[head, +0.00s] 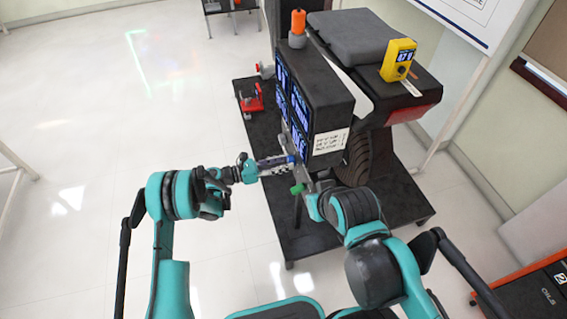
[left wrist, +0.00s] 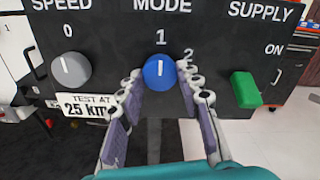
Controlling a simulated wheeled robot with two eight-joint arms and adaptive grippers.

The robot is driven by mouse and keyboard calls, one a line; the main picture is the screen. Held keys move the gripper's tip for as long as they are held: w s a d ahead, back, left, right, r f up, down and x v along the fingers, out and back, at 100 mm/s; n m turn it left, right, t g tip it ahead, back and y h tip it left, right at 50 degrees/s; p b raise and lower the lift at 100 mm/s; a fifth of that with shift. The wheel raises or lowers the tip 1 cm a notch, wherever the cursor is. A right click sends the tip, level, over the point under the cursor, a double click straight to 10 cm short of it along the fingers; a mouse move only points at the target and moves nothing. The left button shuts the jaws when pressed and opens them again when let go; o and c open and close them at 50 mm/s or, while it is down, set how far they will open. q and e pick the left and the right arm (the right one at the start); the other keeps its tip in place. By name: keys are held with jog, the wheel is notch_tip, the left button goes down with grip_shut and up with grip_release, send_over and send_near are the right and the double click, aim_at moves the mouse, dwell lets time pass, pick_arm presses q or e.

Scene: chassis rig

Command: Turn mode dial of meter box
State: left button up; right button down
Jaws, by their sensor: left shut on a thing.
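The black meter box (head: 330,98) stands on a dark rig, with lit displays on its side. In the left wrist view its panel (left wrist: 110,40) carries SPEED, MODE and SUPPLY labels. The blue mode dial (left wrist: 159,72) sits under MODE, its white line upright toward the 1. A 2 is printed to its right. My left gripper (head: 284,161) reaches the panel from the left. Its fingers (left wrist: 160,84) are shut on the dial from both sides. My right gripper (head: 310,188) is close to the box's lower edge, and its fingers are not clear.
A grey speed knob (left wrist: 71,69) is left of the dial and a green supply switch (left wrist: 245,90) is to its right, near ON. A yellow meter (head: 398,60) and an orange-topped lamp (head: 298,24) are on top of the rig. Open floor (head: 120,110) lies left.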

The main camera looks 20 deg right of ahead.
pick_arm(q)
jog(key=shift+m, duration=0.4)
jog(key=m, duration=1.1)
dwell(0.4)
jog(key=o, duration=1.2)
jog(key=shift+c, duration=0.2)
jog(key=shift+a, duration=0.1)
